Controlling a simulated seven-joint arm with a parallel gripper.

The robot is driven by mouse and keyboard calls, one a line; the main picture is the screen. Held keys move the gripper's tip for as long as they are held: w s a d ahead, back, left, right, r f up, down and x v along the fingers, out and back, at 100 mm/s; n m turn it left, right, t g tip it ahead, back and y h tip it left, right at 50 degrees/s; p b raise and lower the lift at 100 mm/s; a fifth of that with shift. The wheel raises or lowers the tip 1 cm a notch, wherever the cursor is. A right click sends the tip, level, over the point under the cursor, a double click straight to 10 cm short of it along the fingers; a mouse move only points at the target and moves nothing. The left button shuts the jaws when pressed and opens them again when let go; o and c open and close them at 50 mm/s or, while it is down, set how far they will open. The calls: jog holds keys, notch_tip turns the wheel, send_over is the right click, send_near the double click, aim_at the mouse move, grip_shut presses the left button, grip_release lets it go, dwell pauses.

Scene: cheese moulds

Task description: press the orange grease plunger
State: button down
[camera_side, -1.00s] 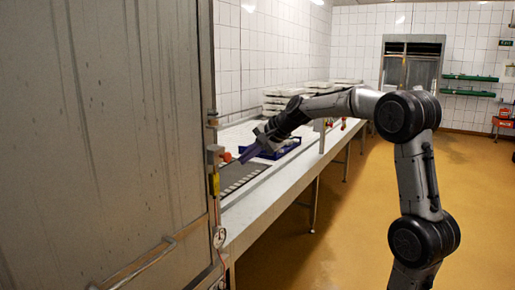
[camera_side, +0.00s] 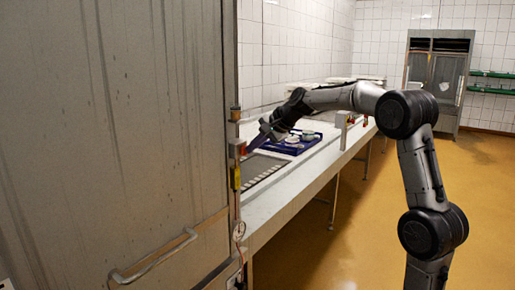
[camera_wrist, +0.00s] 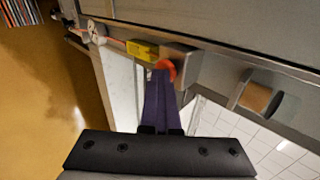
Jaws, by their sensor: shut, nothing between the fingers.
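The orange plunger (camera_side: 239,147) sticks out from a small grey block on the edge of a tall metal cabinet. In the wrist view it shows as a curved orange rim (camera_wrist: 167,67) on the grey block, partly hidden behind my fingertips. My gripper (camera_wrist: 162,75) is shut and empty, its long purple fingers pointing at the plunger. In the side view my gripper (camera_side: 251,148) comes from the right, its tip right beside the plunger. I cannot tell whether they touch, or how far in the plunger is.
A yellow box (camera_wrist: 143,50) sits beside the plunger block. A brown-orange cylinder in a bracket (camera_wrist: 259,97) is on the other side. The metal cabinet (camera_side: 120,140) fills the left. A bench (camera_side: 300,183) carries a blue tray (camera_side: 305,149) behind my gripper. The floor at right is clear.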

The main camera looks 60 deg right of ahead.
dwell(0.3)
jog(key=shift+s, duration=0.25)
jog(key=s+f+v, duration=0.1)
jog(key=v, duration=1.1)
jog(key=shift+s+f, duration=0.2)
jog(key=shift+s, duration=0.3)
jog(key=shift+s+a+r, duration=0.1)
jog(key=shift+s+r, duration=0.15)
jog(key=shift+s, duration=0.7)
